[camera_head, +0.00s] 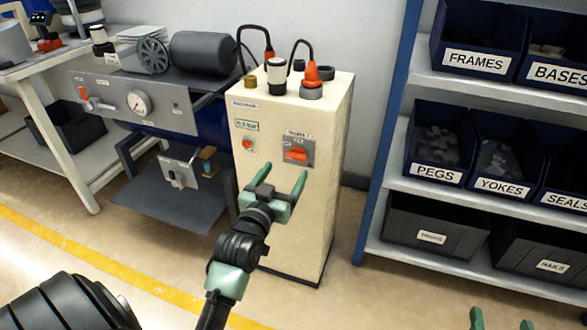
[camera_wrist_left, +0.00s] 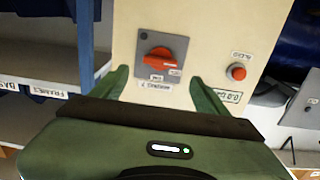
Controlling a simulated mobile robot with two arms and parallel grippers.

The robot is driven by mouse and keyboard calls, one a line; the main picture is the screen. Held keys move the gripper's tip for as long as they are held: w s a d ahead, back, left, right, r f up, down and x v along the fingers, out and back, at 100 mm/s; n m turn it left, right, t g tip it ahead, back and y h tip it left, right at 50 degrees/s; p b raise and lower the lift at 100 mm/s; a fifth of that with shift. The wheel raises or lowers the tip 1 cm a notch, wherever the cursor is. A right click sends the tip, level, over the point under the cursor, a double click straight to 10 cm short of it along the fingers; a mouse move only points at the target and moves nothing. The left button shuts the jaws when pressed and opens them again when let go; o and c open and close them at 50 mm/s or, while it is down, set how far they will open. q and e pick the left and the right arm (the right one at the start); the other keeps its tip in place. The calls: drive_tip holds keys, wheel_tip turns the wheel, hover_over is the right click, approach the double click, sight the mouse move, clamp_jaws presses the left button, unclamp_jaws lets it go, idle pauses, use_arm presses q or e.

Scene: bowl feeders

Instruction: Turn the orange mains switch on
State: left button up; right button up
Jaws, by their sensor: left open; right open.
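The orange mains switch (camera_head: 296,154) is a rotary handle on a grey plate on the front of a cream cabinet (camera_head: 262,215). Its handle lies roughly sideways; I cannot read its position marks. It also shows in the left wrist view (camera_wrist_left: 160,60), in a turned picture, between and beyond the fingertips. My left gripper (camera_head: 281,178) is open and empty in front of the cabinet, fingers pointing at the switch, apart from it as far as I can see. My right gripper (camera_head: 502,318) is open at the bottom right edge, only its fingertips showing, far from the switch.
A red button (camera_head: 248,144) sits left of the switch. Plugs and cables (camera_head: 312,75) stand on the cabinet top. A bench with a gauge panel (camera_head: 140,103) is at left, a bin shelf (camera_head: 430,80) at right. The floor before the cabinet is free.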

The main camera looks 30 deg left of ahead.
sight(295, 158)
use_arm(q)
drive_tip(key=b+x, duration=0.1)
drive_tip(key=x, duration=0.5)
drive_tip(key=shift+w, duration=0.3)
drive_tip(key=shift+w+b, duration=0.2)
drive_tip(key=shift+b, duration=0.1)
use_arm(e)
wheel_tip(295, 158, up, 8)
drive_tip(key=a+t+y, duration=0.1)
drive_tip(key=t, duration=0.3)
drive_tip(key=shift+w+t, duration=0.15)
drive_tip(key=shift+t, duration=0.25)
drive_tip(key=shift+a+r, duration=0.1)
use_arm(q)
drive_tip(key=c, duration=1.4)
